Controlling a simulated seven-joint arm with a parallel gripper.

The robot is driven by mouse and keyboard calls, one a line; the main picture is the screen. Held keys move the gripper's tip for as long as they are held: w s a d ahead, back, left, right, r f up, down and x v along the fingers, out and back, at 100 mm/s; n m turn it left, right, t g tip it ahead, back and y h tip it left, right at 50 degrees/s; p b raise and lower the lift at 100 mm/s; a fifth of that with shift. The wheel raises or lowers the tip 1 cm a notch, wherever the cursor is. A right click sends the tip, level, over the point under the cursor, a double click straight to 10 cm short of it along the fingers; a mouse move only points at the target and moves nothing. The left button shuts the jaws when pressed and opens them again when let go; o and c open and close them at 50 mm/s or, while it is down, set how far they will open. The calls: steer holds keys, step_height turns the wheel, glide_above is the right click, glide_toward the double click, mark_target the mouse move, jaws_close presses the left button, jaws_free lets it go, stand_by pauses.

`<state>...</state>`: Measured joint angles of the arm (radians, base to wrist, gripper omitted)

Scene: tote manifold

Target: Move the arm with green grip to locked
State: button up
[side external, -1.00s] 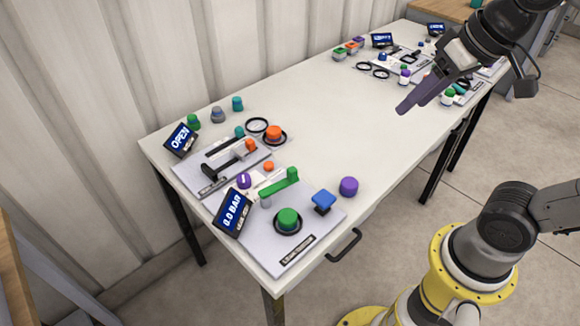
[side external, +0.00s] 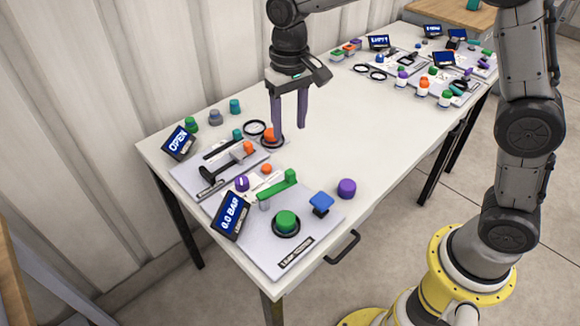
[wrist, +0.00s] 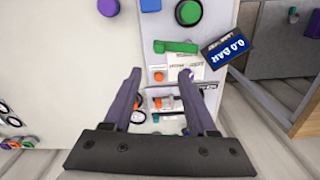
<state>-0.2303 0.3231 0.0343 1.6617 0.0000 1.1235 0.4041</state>
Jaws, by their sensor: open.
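The arm with green grip (side external: 277,189) is a short green bar on a grey pivot, on the near grey panel (side external: 258,252). It also shows in the wrist view (wrist: 176,47) as a green bar lying crosswise beyond my fingertips. My gripper (side external: 289,126) is open and empty, pointing down above the table behind the green arm, close to the orange knob of the far panel. In the wrist view my gripper (wrist: 158,74) has its two fingers apart, not touching the green arm. The word "locked" is not readable on either panel.
A display (side external: 231,214) reads 0.0 BAR and another (side external: 180,141) reads OPEN. A green button (side external: 286,222), a blue knob (side external: 321,202) and a purple knob (side external: 348,188) stand nearby. A black lever with orange grip (side external: 226,165) is on the adjoining panel. The table's middle (side external: 345,115) is clear.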

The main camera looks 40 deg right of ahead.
mark_target(290, 171)
step_height(290, 171, down, 13)
steer(key=shift+f, duration=0.15)
stand_by(0.4)
jaws_close()
stand_by(1.3)
